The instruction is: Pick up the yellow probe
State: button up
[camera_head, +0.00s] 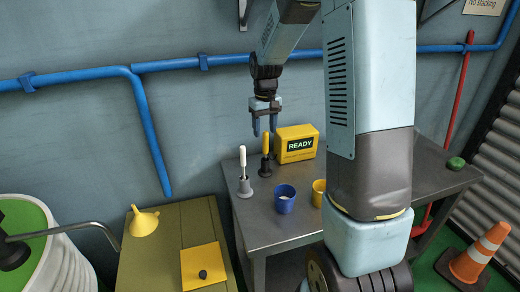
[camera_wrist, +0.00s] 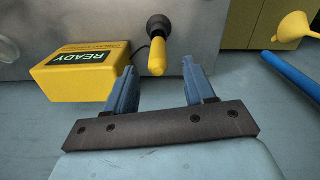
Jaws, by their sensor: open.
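The yellow probe (camera_head: 266,143) stands upright in a dark holder (camera_head: 265,166) on the grey metal table, in front of the yellow READY box. My gripper (camera_head: 265,130) is open and points down just above the probe in the head view. In the wrist view, the probe (camera_wrist: 158,58) shows between and beyond the two blue fingers of my gripper (camera_wrist: 158,82), with its dark holder (camera_wrist: 159,26) behind it. The fingers do not close on it. In the head view I cannot tell how far the fingertips are from the probe's top.
A white probe (camera_head: 243,158) in a grey holder stands left of the yellow one. The READY box (camera_head: 296,145) is close on the right. A blue cup (camera_head: 285,203) and yellow cup (camera_head: 318,193) stand in front on the table (camera_head: 262,236). A yellow funnel (camera_head: 143,221) is at left.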

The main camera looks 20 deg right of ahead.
aim_at(265, 153)
jog(key=shift+s+d+f, duration=0.1)
jog(key=shift+s+f, duration=0.05)
jog(key=shift+f, duration=3.3)
jog(key=shift+c, duration=0.4)
grip_shut()
